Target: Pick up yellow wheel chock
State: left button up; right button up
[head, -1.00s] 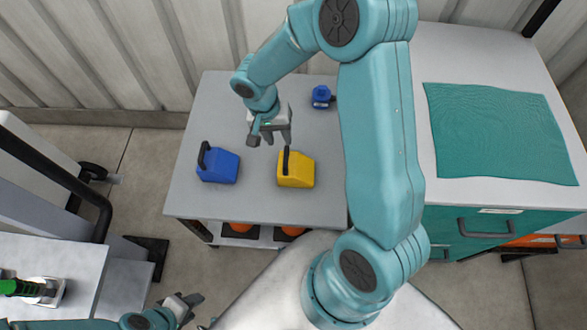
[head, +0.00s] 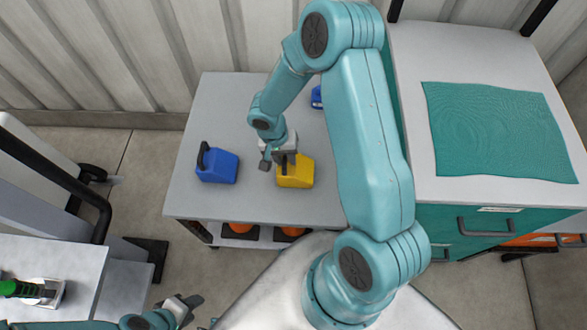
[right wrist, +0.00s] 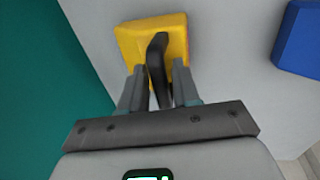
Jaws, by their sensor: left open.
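The yellow wheel chock (head: 297,177), a blocky piece with a black handle, sits upright on the grey table (head: 200,125). My right gripper (head: 278,163) is over its handle side, pointing down. In the right wrist view, the chock (right wrist: 128,40) lies ahead of the right gripper (right wrist: 158,82), and its black handle runs between the two fingers. The fingers look apart with small gaps beside the handle; contact is not clear. My left gripper (head: 186,305) is open and empty at the lower left, away from the table.
A blue chock-like block (head: 218,167) with a black handle stands left of the yellow one. A small blue object (head: 316,98) is partly hidden behind my right arm. A teal cabinet (head: 455,222) with a teal mat (head: 495,130) stands right of the table.

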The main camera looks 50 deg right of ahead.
grip_shut()
dwell(1.2)
